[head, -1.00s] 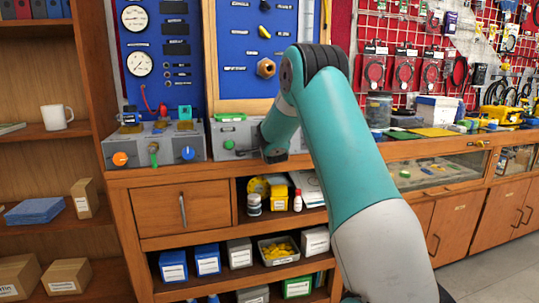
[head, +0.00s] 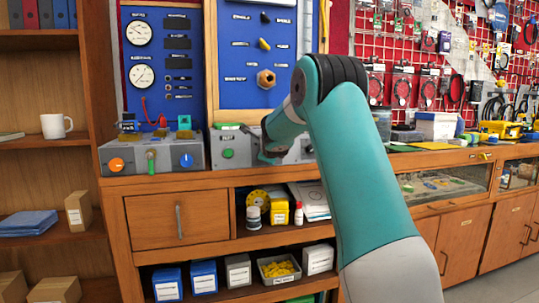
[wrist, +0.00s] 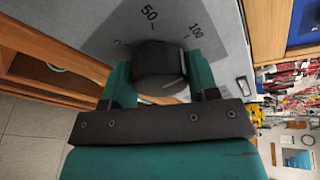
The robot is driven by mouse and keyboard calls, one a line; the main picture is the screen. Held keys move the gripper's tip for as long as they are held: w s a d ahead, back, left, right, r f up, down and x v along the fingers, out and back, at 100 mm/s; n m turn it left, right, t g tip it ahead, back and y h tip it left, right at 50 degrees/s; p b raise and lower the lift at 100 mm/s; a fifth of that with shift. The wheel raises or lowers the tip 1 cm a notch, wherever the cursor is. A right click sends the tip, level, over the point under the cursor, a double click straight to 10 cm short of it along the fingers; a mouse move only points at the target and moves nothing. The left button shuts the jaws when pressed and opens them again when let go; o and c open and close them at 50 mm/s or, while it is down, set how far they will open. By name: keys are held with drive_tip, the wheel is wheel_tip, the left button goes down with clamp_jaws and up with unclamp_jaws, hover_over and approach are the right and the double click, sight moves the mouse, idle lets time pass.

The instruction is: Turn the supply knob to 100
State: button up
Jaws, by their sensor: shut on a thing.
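The supply knob (wrist: 160,62) is a dark round knob on a grey dial face (wrist: 215,55) marked 0, 50 and 100 in the wrist view. My gripper (wrist: 155,72) has its teal fingers on either side of the knob, shut on it. The knob's pointer is not clear enough to read. In the head view my gripper (head: 272,152) is at the front of the right grey bench unit (head: 308,150), and it hides the knob there.
Left of it on the wooden bench is another grey unit (head: 130,160) with orange, green and blue controls. A green button (head: 228,153) sits on the right unit's front. A blue gauge panel (head: 160,80) stands behind. Shelves below hold boxes.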

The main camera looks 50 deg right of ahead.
drive_tip(key=shift+m, duration=0.5)
drive_tip(key=o, duration=0.9)
drive_tip(key=shift+s+a+r, duration=0.1)
drive_tip(key=shift+s+a, duration=0.05)
drive_tip(key=shift+s, duration=0.05)
drive_tip(key=v, duration=1.7)
